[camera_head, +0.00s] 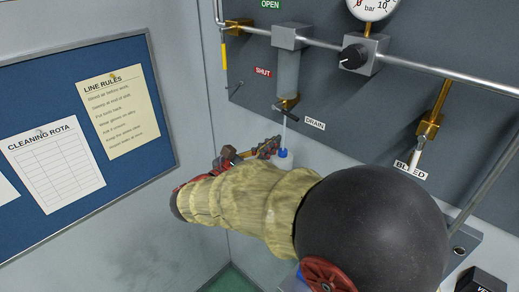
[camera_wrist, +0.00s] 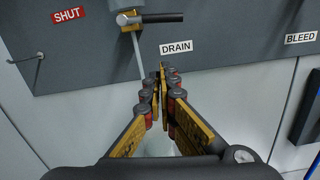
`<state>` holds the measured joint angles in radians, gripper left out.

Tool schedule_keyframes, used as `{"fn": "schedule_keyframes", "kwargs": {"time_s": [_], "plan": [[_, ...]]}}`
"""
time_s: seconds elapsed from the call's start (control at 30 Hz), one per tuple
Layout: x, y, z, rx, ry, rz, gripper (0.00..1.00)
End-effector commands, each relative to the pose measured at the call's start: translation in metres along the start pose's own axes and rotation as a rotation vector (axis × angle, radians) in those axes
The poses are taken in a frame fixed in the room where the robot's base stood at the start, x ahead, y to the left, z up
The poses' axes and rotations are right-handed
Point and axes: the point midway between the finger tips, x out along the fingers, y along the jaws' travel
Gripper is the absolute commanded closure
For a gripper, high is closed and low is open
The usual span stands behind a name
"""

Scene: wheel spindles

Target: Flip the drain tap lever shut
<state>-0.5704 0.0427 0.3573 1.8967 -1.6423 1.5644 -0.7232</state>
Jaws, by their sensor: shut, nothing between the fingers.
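The drain tap (camera_head: 289,101) is a brass fitting under a clear-grey bowl, beside the DRAIN label. Its dark lever (camera_wrist: 160,18) lies crosswise in the wrist view, its black grip pointing right. A thin pale line (camera_wrist: 138,58), a stream or a tube, runs down from the tap. In the head view it reaches a pale container with a blue top (camera_head: 284,156). My gripper (camera_wrist: 161,78) is shut and empty, its fingertips below the lever and apart from it. The gripper also shows in the head view (camera_head: 270,148), partly hidden by my arm's sleeve.
A yellow-handled valve (camera_head: 224,48) hangs at the panel's left. The BLEED valve (camera_head: 429,125) is on the right, with a gauge (camera_head: 372,6) and a black knob (camera_head: 353,57) above. A noticeboard (camera_head: 110,54) covers the left wall. A hook (camera_wrist: 38,58) sticks out left of the tap.

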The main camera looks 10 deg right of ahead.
Motion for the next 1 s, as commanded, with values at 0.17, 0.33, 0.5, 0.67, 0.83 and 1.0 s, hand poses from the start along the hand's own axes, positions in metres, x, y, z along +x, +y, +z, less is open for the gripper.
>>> {"fn": "schedule_keyframes", "kwargs": {"time_s": [0.17,0.33,0.5,0.67,0.83,1.0], "plan": [[0.021,0.0,0.017,0.003,0.0,-0.001,1.0],[0.025,0.0,0.033,0.001,0.0,0.0,1.0],[0.026,-0.001,0.038,0.0,0.001,0.0,1.0],[0.026,-0.001,0.039,0.0,0.001,0.0,1.0],[0.026,-0.001,0.039,0.001,0.001,0.0,1.0],[0.028,-0.002,0.053,-0.004,0.001,0.0,1.0]]}}
